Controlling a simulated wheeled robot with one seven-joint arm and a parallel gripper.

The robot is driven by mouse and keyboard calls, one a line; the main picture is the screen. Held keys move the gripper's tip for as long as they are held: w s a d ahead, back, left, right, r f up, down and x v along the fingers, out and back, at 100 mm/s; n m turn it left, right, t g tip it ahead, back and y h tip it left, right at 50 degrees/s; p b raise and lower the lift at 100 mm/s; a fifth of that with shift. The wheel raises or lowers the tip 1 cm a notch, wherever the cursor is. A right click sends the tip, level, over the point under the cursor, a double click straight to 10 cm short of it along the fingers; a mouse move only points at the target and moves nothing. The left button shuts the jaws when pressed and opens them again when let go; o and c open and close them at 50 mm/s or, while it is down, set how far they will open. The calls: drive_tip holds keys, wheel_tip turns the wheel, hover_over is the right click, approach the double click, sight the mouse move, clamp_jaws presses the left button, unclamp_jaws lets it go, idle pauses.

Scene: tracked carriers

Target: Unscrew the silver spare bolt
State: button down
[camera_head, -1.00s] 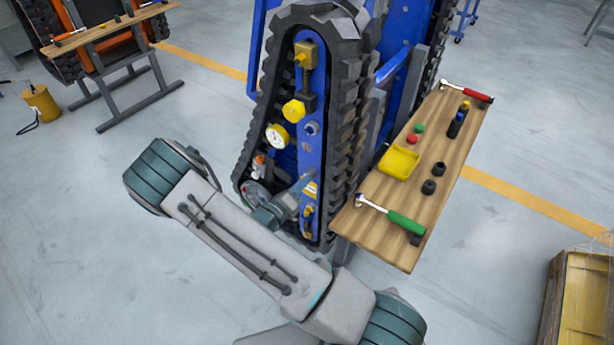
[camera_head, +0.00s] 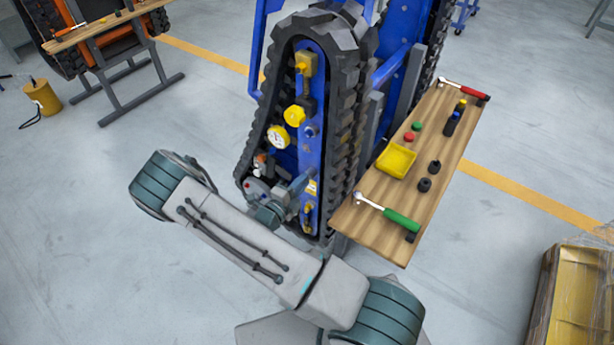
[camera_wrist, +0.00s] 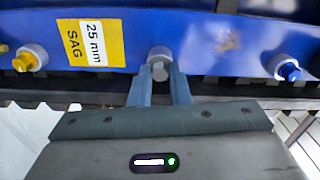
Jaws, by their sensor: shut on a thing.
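In the wrist view the silver bolt (camera_wrist: 159,70) sits in a pale round boss on the blue side plate (camera_wrist: 205,35). My gripper (camera_wrist: 160,80) is shut on the bolt, one finger on each side of its head. In the head view my gripper (camera_head: 302,182) reaches the lower part of the blue plate (camera_head: 310,150) inside the track. The bolt cannot be made out there. A yellow bolt (camera_wrist: 26,62) is to its left and a blue bolt (camera_wrist: 286,68) to its right in the wrist view. A yellow "25 mm SAG" label (camera_wrist: 88,43) lies between the yellow and silver bolts.
The dark rubber track (camera_head: 345,130) surrounds the plate closely. A gauge (camera_head: 278,137) and yellow fittings (camera_head: 295,115) are higher up. A wooden bench (camera_head: 370,230) on the right holds a yellow tray (camera_head: 396,161), a green-handled ratchet (camera_head: 400,218) and small parts. The floor at left is open.

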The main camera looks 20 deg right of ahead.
drive_tip(key=n, duration=0.9)
drive_tip(key=shift+n, duration=0.4)
drive_tip(key=c, duration=1.5)
unclamp_jaws()
